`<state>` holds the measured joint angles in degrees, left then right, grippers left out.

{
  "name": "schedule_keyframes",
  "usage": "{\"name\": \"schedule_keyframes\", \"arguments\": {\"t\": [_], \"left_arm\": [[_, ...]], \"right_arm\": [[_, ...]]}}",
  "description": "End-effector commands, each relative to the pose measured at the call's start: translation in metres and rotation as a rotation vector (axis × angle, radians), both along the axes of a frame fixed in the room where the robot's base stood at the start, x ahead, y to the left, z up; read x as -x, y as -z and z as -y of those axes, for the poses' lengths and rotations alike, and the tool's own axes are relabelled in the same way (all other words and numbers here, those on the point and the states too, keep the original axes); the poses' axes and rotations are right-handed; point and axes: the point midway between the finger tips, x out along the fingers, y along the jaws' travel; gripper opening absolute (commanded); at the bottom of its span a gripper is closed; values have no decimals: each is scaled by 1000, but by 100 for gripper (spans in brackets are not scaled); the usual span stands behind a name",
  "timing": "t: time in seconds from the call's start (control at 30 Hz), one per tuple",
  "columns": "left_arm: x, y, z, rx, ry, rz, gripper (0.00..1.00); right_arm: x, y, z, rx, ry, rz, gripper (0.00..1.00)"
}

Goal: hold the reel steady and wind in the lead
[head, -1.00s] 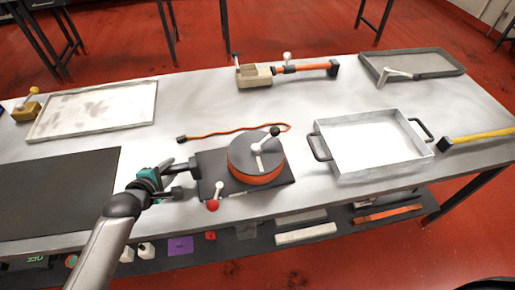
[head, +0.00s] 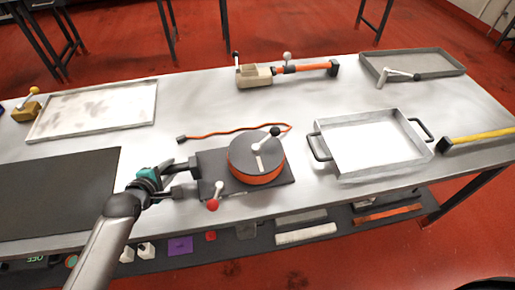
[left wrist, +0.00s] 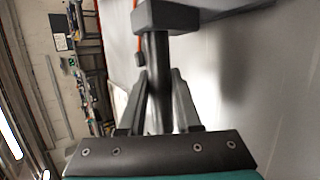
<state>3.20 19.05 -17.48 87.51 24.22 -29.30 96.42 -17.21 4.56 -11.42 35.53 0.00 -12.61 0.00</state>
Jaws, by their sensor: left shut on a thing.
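The reel (head: 256,160) is a grey-topped drum with orange lead wound round its side, on a dark base plate (head: 282,188). Its crank (head: 263,143) has a pale arm and a black knob pointing to the back right. A red-knobbed lever (head: 214,196) stands at the base's front edge. The loose orange lead (head: 235,131) runs behind the reel to a dark plug (head: 182,139) lying on the bench. My left gripper (head: 195,177) is at the base's left end. In the left wrist view its fingers are shut on a dark handle (left wrist: 156,60). My right gripper is out of view.
A two-handled metal tray (head: 345,171) stands right of the reel, with a yellow-handled tool (head: 485,136) beyond. A beige device with an orange bar (head: 308,69) lies behind. A worn tray (head: 50,128) and dark mat (head: 60,190) are left. A lower shelf holds small items.

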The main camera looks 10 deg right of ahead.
Motion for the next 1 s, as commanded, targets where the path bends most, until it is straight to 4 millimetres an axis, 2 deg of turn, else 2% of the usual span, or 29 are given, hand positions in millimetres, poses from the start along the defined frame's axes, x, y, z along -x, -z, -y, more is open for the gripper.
{"name": "schedule_keyframes", "arguments": {"t": [0.03,1.0], "left_arm": [[-2,-4,1,9,-3,9,0],[1,6,0,-4,2,-4,0]], "right_arm": [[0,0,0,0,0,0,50],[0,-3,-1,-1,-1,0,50]]}}
